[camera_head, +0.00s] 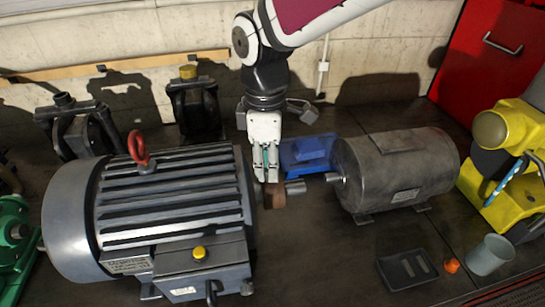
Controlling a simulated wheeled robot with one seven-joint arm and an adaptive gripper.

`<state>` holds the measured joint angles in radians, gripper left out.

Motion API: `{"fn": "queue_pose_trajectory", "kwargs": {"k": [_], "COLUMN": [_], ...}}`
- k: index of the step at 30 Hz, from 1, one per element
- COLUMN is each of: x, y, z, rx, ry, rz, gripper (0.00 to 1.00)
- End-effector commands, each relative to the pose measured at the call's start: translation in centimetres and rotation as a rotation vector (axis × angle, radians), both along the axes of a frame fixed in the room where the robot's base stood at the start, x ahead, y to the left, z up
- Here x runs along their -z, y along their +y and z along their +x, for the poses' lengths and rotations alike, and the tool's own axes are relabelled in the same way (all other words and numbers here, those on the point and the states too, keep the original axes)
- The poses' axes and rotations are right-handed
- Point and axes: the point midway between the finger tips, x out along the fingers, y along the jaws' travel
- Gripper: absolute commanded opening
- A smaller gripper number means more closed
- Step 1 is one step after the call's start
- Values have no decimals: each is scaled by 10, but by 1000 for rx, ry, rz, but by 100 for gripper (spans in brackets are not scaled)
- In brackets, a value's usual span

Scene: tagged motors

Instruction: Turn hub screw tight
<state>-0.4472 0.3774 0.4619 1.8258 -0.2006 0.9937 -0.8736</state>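A brown hub (274,198) sits at the right end of the large grey finned motor (165,205), with a short metal shaft (296,187) beside it. My gripper (266,176) points down just above the hub. Its fingers are close together around a slim teal tool (265,155), whose lower end is hidden. The hub screw is too small or hidden to make out. I cannot tell whether the tool touches it.
A dark grey cylindrical motor (400,170) stands to the right, with a blue block (308,152) behind the shaft. A black tray (406,269), orange piece (451,265) and grey cup (489,255) are at front right. A yellow machine (510,150) stands far right. The front middle is clear.

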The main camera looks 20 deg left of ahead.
Motion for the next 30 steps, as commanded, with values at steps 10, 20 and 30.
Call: {"fn": "queue_pose_trajectory", "kwargs": {"k": [10, 20, 30], "x": [-68, -108, -111], "y": [1, 2, 1], "z": [1, 0, 0], "rx": [0, -1, -1], "ry": [-5, -2, -1], "rz": [5, 3, 2], "gripper": [23, 23, 23]}}
